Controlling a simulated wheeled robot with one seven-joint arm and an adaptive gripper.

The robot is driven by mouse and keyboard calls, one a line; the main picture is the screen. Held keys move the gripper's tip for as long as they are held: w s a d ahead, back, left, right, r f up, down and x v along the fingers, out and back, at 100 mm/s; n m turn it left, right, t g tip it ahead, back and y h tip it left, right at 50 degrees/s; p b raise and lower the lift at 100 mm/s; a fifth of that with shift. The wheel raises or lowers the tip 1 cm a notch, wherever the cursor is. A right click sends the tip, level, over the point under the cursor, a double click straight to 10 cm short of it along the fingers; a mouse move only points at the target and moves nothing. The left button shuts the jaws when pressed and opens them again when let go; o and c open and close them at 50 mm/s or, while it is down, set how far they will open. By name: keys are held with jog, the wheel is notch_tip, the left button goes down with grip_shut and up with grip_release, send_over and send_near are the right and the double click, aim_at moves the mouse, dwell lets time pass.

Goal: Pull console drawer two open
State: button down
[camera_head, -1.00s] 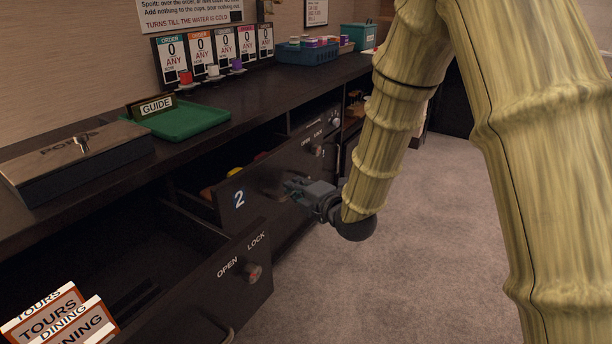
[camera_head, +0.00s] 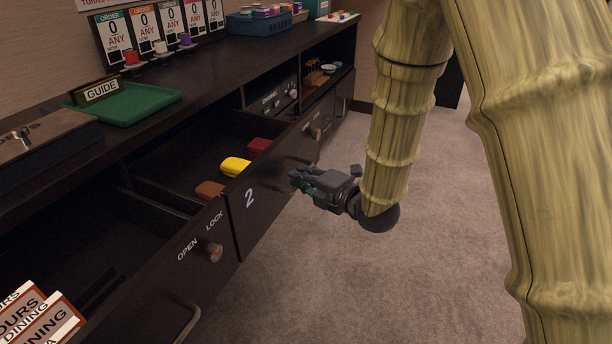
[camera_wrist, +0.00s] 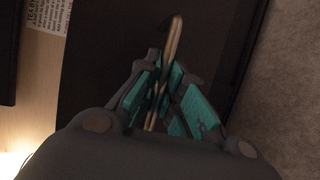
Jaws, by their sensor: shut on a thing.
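Drawer two is a dark drawer whose front (camera_head: 268,201) carries a blue and white "2"; it stands pulled out from the console. Inside it lie a brown item (camera_head: 210,189), a yellow item (camera_head: 235,166) and a dark red item (camera_head: 259,145). My gripper (camera_head: 300,180) is at the right part of this front. In the wrist view the teal finger pads (camera_wrist: 172,97) are closed around a metal bar handle (camera_wrist: 173,42). The handle is largely hidden by the gripper in the head view.
A neighbouring drawer with an OPEN/LOCK knob (camera_head: 213,253) stands open at the lower left. The counter (camera_head: 215,85) holds a green tray (camera_head: 135,108), a blue basket (camera_head: 258,24) and a box (camera_head: 40,135). Carpet (camera_head: 310,275) in front is clear.

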jog(key=shift+s+a+f, duration=0.1)
jog(key=shift+s, duration=0.05)
jog(key=c, duration=1.5)
grip_release()
jog(key=v, duration=1.2)
